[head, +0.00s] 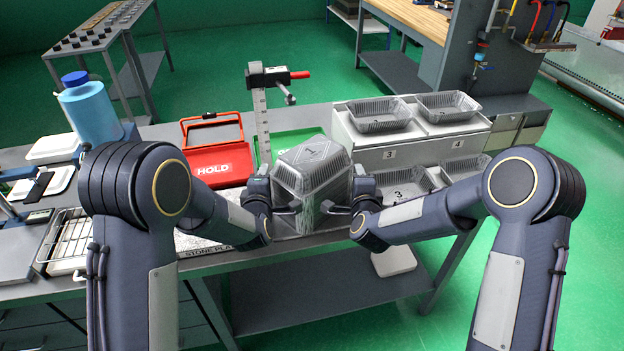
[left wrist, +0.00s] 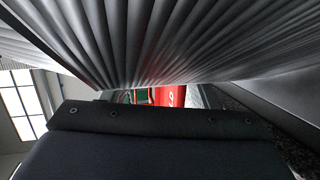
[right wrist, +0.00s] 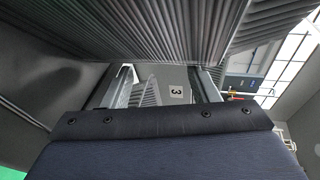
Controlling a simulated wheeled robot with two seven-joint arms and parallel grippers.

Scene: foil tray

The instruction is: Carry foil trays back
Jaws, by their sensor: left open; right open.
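A ribbed foil tray or nested stack (head: 312,180), base up and marked 1, sits tilted between my two grippers at the bench front. My left gripper (head: 292,207) is open at its left side; my right gripper (head: 333,208) is open at its right side. Whether the fingers touch it is unclear. Its ribbed wall fills the top of the left wrist view (left wrist: 150,45) and the right wrist view (right wrist: 160,30). Other foil trays stand on the grey stand (head: 400,138): two on top (head: 378,116), (head: 447,108) and more below (head: 403,184), (head: 465,168).
A blue bottle (head: 88,108) and wire rack (head: 68,240) are at left. The STONE PLATE (head: 205,243) lies left of the foil.

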